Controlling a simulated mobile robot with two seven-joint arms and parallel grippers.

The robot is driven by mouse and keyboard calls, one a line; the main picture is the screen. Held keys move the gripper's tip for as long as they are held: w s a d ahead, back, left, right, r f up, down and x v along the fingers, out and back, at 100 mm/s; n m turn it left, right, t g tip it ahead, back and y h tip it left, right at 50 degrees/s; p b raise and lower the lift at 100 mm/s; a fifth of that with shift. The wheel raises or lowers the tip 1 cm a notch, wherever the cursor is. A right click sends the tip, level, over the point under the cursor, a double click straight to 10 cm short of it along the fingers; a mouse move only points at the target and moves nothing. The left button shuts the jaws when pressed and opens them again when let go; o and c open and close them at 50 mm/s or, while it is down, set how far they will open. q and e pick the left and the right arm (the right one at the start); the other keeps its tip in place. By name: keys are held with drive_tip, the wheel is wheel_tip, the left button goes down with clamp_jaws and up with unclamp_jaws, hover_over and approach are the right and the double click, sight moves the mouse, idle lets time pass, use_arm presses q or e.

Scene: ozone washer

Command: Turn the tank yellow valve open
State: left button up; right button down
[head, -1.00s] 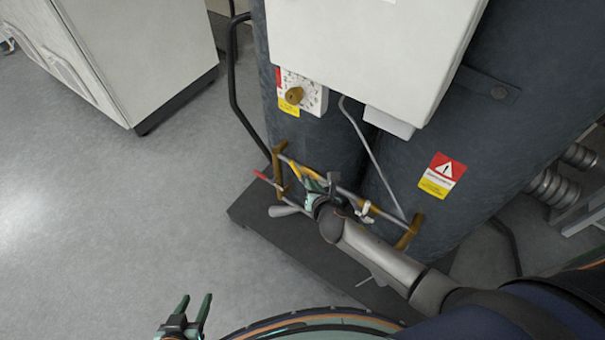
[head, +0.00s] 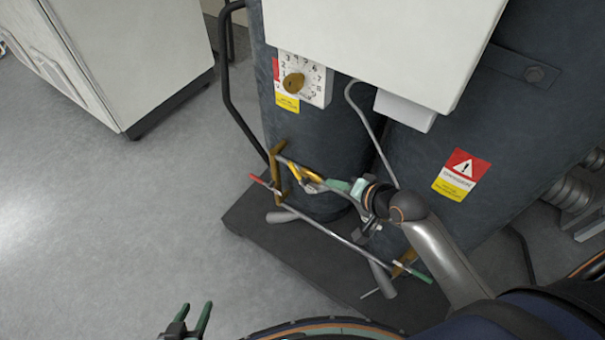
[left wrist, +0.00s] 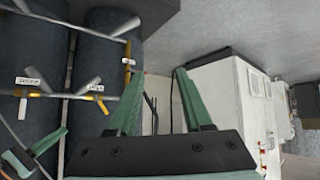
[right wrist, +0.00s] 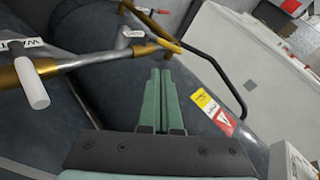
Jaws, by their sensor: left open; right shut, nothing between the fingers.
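The yellow valve handle (head: 307,174) is on the upper pipe in front of the dark tanks (head: 325,150). My right gripper (head: 335,185) is shut and empty. Its green fingertips point left, close to the right side of the yellow handle; I cannot tell whether they touch. My left gripper (head: 191,312) is open and empty, low over the floor. Its spread fingers also show in the left wrist view (left wrist: 160,78).
A lower rod (head: 330,232) with red and green ends crosses in front of the tanks. A white cabinet (head: 130,60) stands back left. The floor (head: 110,220) at left is clear.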

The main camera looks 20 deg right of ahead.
drive_tip(key=r+m, duration=0.1)
drive_tip(key=m, duration=0.2)
drive_tip(key=b, duration=0.3)
approach(297, 171)
drive_tip(key=shift+m+y, duration=0.3)
drive_tip(key=shift+y, duration=0.1)
drive_tip(key=x, duration=0.5)
drive_tip(key=shift+d+f, duration=0.2)
drive_tip(key=shift+f, duration=0.05)
use_arm(q)
drive_tip(key=shift+w+d+f+h+b, duration=0.2)
drive_tip(key=shift+w+d+f, duration=0.2)
drive_tip(key=shift+d+f, duration=0.15)
drive_tip(key=shift+w+d+f+h+b, duration=0.1)
drive_tip(key=shift+w+d+f+b, duration=0.05)
drive_tip(key=shift+w+d+f, duration=0.3)
use_arm(e)
drive_tip(key=shift+x, duration=0.85)
use_arm(q)
drive_tip(key=shift+s, duration=0.15)
use_arm(e)
drive_tip(key=shift+d+r, duration=0.1)
drive_tip(key=shift+r, duration=0.05)
